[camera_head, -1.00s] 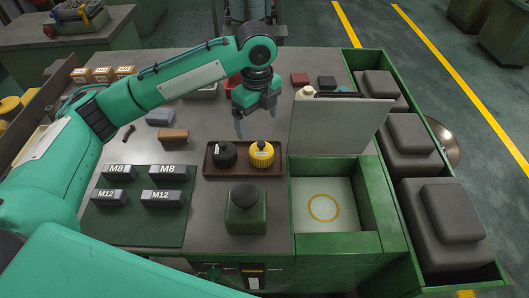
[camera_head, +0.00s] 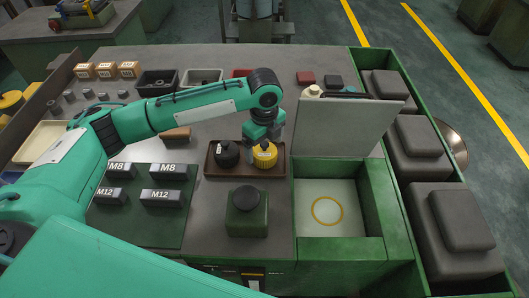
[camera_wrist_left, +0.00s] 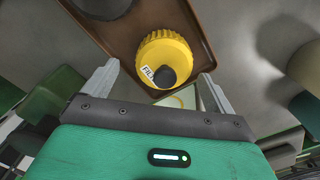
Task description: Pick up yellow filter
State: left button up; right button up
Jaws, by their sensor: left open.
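The yellow filter (camera_head: 265,157), round and ribbed with a dark knob on top, stands in the right half of a brown tray (camera_head: 243,175). In the left wrist view the yellow filter (camera_wrist_left: 163,52) shows a white label and sits between and beyond my fingertips. My left gripper (camera_head: 263,146) is open and empty, directly over the filter, with its fingers pointing down on either side of it. Whether the fingers touch it I cannot tell. The left gripper's two fingers (camera_wrist_left: 159,77) are wide apart in the wrist view. My right gripper is not in view.
A black filter (camera_head: 227,154) stands close to the left in the same tray. A green block with a dark knob (camera_head: 247,212) stands in front. To the right are an upright grey panel (camera_head: 340,128) and a green-walled bay (camera_head: 340,247) with a yellow ring.

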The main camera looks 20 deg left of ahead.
aim_at(264, 152)
pick_arm(q)
jog(key=f, duration=0.3)
jog(key=f+p, duration=0.1)
jog(key=shift+w+a+f, duration=0.1)
jog(key=shift+w+f, duration=0.1)
jog(key=shift+w, duration=0.1)
jog(key=c, duration=1.1)
jog(key=shift+r, duration=0.1)
